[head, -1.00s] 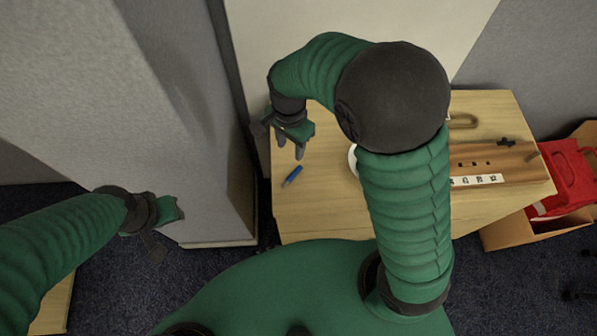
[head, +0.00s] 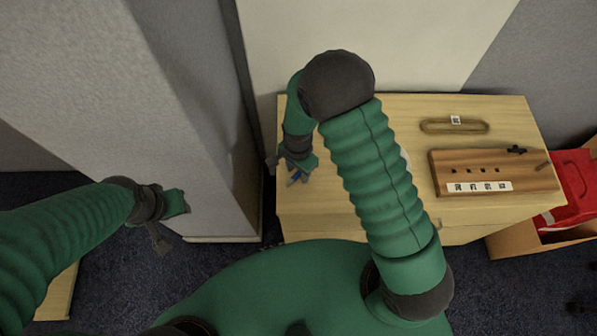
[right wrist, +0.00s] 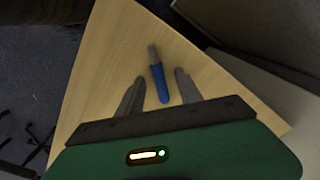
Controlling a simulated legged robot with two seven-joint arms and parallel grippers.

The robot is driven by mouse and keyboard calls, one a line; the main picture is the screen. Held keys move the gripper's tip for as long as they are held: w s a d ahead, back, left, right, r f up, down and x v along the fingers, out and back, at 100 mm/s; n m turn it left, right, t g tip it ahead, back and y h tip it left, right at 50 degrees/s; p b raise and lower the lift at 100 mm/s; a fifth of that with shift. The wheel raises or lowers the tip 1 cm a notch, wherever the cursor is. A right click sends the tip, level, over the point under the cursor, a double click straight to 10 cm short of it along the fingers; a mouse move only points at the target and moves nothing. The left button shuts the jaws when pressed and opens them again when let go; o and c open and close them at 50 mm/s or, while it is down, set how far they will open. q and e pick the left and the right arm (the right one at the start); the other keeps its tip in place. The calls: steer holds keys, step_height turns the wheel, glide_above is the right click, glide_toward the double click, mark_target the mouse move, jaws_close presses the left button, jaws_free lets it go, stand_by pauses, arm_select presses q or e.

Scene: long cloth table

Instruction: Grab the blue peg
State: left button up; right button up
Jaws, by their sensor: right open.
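The blue peg (right wrist: 160,83) lies on the wooden table in the right wrist view, with a grey tip at its far end. It sits between the two open fingers of my right gripper (right wrist: 156,82), with a gap on each side. In the head view, the blue peg (head: 294,177) shows only in part beneath my right gripper (head: 297,174) near the table's left edge. I cannot tell the height of the fingers above the table. My left gripper (head: 170,218) hangs at the left, away from the table, and its jaw opening is unclear.
The wooden table (head: 320,215) is bare around the peg. A board with several holes (head: 490,172) and an oval wooden loop (head: 453,126) are on its right part. A red bag (head: 572,190) is in a box at the right. A grey partition stands left of the table.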

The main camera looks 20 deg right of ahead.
steer(key=shift+a, duration=0.1)
jaws_close()
steer(key=shift+r, duration=0.1)
stand_by(0.3)
